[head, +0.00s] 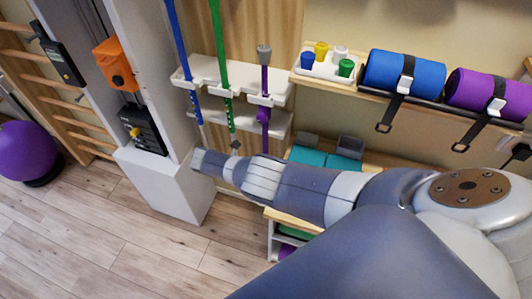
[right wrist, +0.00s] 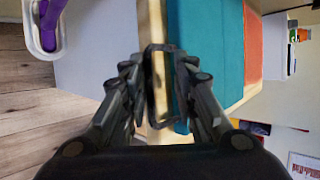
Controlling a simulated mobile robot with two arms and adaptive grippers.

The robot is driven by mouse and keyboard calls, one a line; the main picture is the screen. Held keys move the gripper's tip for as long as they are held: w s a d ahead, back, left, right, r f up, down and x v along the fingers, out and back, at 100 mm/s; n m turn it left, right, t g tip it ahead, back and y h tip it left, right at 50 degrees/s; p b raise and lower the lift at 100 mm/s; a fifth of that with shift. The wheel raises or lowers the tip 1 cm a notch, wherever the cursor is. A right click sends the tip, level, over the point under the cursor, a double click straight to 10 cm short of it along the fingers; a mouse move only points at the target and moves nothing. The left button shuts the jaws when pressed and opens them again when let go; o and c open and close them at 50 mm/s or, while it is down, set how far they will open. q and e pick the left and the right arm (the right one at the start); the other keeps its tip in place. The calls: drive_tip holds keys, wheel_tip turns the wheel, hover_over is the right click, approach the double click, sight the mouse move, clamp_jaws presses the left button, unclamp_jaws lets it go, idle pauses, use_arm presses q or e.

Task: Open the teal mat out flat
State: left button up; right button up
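The teal mat (head: 318,157) lies folded on a wooden-topped stand by the wall in the head view, partly hidden behind my right arm. In the right wrist view the teal mat (right wrist: 206,45) fills the upper middle, with a pale wooden edge beside it. My right gripper (right wrist: 161,88) has its two fingers apart, pointing toward the mat and that edge. A dark rectangular loop shows between the fingers; I cannot tell what it belongs to or whether they touch it. My right fingers cannot be made out in the head view. My left gripper is not in view.
A shelf (head: 420,100) above the mat holds a blue roll (head: 385,72), a purple roll (head: 490,92) and a tray of small coloured items. A wall rack (head: 215,72) holds coloured sticks. A purple ball (head: 25,150) is at the left. The wooden floor at lower left is clear.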

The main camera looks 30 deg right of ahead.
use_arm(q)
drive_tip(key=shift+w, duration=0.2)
use_arm(e)
drive_tip(key=v, duration=0.7)
drive_tip(key=shift+a, duration=0.2)
idle(0.3)
